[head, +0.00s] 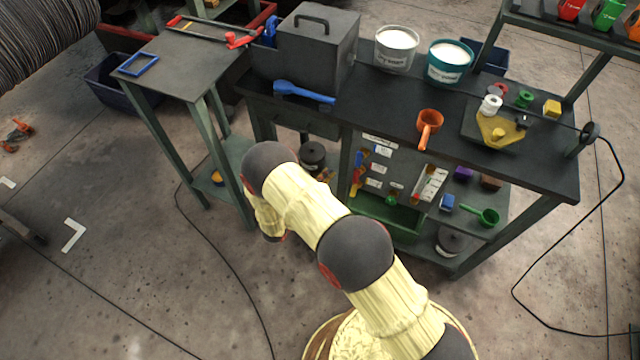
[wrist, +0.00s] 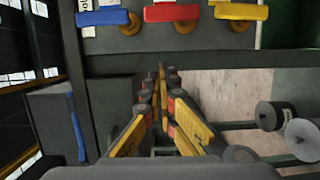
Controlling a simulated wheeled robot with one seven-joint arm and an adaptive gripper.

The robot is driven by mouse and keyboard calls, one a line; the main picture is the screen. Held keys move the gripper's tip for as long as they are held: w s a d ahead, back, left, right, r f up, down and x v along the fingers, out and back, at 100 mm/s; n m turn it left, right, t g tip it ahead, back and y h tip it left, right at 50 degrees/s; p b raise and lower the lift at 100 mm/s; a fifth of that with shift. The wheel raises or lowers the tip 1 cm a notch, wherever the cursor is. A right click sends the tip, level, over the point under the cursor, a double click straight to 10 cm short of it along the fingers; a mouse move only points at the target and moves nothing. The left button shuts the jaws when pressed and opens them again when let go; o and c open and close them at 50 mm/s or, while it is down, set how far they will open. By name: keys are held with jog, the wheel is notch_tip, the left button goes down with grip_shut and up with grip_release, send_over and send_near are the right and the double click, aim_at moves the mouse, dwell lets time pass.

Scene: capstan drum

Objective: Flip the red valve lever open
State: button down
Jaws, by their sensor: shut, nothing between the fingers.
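The red valve lever (wrist: 172,13) is at the top middle of the wrist view, lying crosswise with a brass-coloured stem at its right end. A blue lever (wrist: 102,18) is on its left and a yellow lever (wrist: 242,12) on its right, with the same pose. My gripper (wrist: 164,72) is in the middle of the wrist view, its yellow and black fingers together and empty. Its tips are below the red lever in the picture and apart from it.
The dark bench (head: 375,100) carries a grey lidded box (head: 305,55), two tubs, an orange scoop (head: 428,125) and small parts. A side table (head: 185,65) stands at the left. Shelves with a green scoop (head: 487,216) are under the bench. The floor at left is mostly clear.

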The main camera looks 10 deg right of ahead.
aim_at(357, 173)
jog(key=shift+d+b, duration=0.55)
jog(key=shift+d, duration=2.25)
jog(key=shift+w, duration=0.1)
